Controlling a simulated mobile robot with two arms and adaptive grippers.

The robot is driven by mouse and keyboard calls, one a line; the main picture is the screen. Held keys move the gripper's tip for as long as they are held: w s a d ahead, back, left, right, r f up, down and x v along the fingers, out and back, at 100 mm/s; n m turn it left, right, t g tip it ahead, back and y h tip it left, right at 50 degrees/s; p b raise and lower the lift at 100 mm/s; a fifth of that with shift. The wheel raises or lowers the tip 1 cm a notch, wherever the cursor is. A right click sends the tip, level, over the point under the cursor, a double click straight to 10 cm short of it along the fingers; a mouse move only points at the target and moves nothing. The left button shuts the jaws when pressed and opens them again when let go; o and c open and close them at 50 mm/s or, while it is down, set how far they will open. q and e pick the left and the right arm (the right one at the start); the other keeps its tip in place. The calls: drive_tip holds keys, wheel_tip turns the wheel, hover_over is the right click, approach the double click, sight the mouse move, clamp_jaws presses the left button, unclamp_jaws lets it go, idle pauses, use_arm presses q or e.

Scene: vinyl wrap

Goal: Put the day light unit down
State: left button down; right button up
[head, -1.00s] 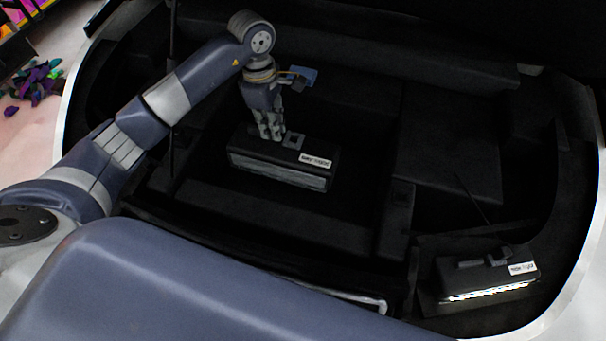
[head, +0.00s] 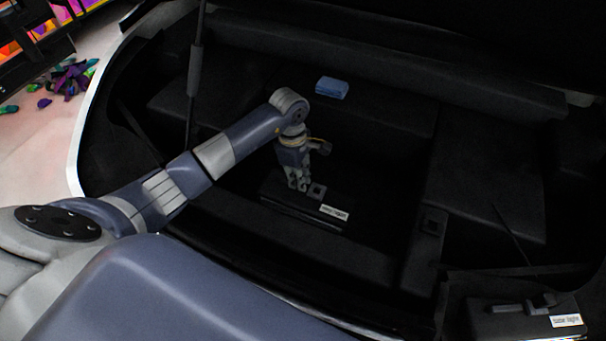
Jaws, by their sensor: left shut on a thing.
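The day light unit (head: 312,212) is a black box with a white label at its right end. It sits low in the dark middle well of the car trunk, and its lower part is lost in shadow. My left gripper (head: 303,188) points down at the top of the unit and is shut on it near the small square bracket. Whether the unit's underside touches the trunk floor is too dark to tell. My right gripper is not in view.
A second labelled black unit (head: 525,318) sits in the lower right compartment. A blue block (head: 332,88) lies on the ledge behind my arm. Raised dark walls surround the well. Colourful scraps (head: 70,78) lie on the floor outside, upper left.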

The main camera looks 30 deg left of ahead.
use_arm(q)
drive_tip(key=shift+w+f, duration=0.15)
drive_tip(key=shift+f, duration=2.55)
drive_tip(key=c, duration=1.6)
unclamp_jaws()
drive_tip(key=shift+s+f, duration=0.1)
drive_tip(key=shift+s, duration=0.1)
drive_tip(key=r, duration=0.8)
drive_tip(key=a+r, duration=0.1)
drive_tip(key=r, duration=0.3)
drive_tip(key=shift+w+a, duration=0.1)
